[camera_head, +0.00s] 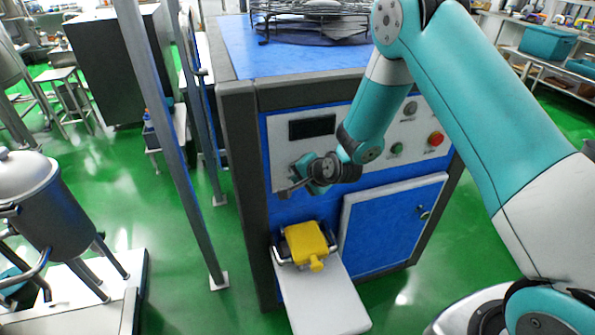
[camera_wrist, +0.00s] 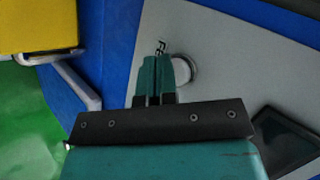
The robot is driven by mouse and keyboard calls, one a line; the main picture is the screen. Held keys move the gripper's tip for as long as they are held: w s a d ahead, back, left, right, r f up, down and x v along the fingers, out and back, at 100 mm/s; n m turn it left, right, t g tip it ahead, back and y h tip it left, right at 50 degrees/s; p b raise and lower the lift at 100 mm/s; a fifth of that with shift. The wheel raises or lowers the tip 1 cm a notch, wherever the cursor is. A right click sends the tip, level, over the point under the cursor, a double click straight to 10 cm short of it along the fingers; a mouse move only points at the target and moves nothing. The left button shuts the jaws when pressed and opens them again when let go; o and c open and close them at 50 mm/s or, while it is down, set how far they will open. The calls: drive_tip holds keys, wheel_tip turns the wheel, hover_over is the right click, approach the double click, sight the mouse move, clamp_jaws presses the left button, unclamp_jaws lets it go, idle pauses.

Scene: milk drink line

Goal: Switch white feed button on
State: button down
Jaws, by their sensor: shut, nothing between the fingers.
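A round whitish button (camera_wrist: 187,70) sits on the grey control panel (camera_wrist: 235,65) in the wrist view, partly covered by my fingers. My gripper (camera_wrist: 160,52) is shut and empty, with its tips just beside the button at its left. I cannot tell whether the tips touch the button or the panel. In the head view my gripper (camera_head: 286,192) is in front of the lower left of the panel (camera_head: 280,150), and the white button is hidden or too small to tell there.
Right of the dark display (camera_head: 312,127) are a grey knob (camera_head: 410,108), a green button (camera_head: 397,149) and a red button (camera_head: 436,139). Below, a yellow block-like part (camera_head: 306,243) sits above a pale sloping plate (camera_head: 325,300). A grey post (camera_head: 178,160) stands left of the machine.

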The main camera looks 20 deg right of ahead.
drive_tip(key=shift+w, duration=0.35)
idle(0.4)
drive_tip(key=shift+s, duration=0.95)
drive_tip(key=s, duration=0.6)
drive_tip(key=shift+b, duration=0.35)
